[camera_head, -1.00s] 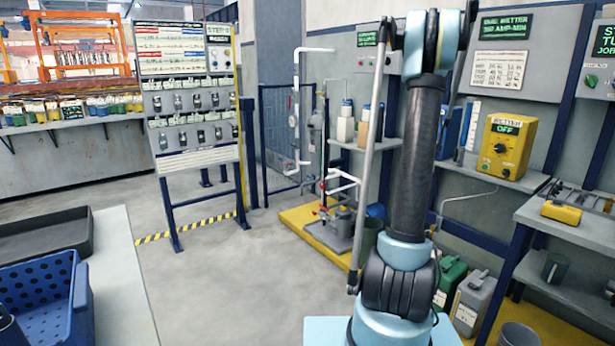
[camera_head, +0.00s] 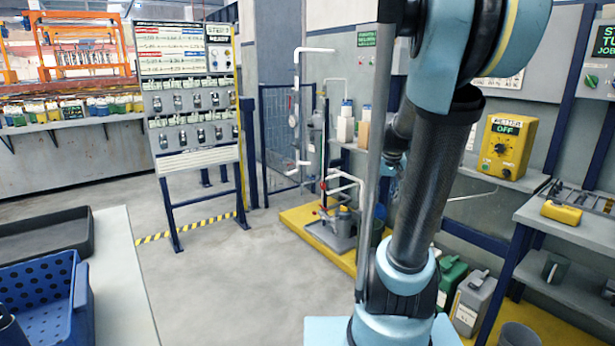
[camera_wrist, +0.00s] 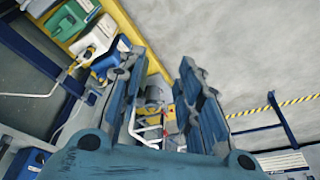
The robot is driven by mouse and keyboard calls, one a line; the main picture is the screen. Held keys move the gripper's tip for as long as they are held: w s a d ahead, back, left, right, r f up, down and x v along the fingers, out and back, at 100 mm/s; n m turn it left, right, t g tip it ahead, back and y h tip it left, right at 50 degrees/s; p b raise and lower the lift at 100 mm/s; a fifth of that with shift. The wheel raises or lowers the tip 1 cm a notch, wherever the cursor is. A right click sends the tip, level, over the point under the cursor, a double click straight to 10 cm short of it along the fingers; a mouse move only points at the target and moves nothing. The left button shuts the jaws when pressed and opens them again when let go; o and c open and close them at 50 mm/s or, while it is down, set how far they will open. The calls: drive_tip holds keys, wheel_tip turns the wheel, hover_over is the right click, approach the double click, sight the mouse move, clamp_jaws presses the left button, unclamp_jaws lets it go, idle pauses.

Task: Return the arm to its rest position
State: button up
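My arm (camera_head: 430,180) rises at the right of the head view, with its elbow at the top edge and a further link folded behind it. My gripper (camera_wrist: 158,75) shows in the wrist view with its two fingers apart and nothing between them. It hangs in free air above the floor and the yellow platform.
A blue perforated crate (camera_head: 84,305) and a dark tray (camera_head: 85,225) sit on a pale table at left. A board on legs (camera_head: 190,160) stands behind. Jugs (camera_head: 470,300) and a grey bench (camera_head: 575,215) are at right. The middle floor is clear.

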drive_tip(key=s+a+f, duration=0.3)
drive_tip(key=s+f, duration=0.1)
drive_tip(key=s, duration=0.6)
drive_tip(key=s+a+f+n+g, duration=0.1)
drive_tip(key=s+a+f, duration=0.2)
drive_tip(key=s, duration=0.8)
drive_tip(key=shift+f, duration=0.6)
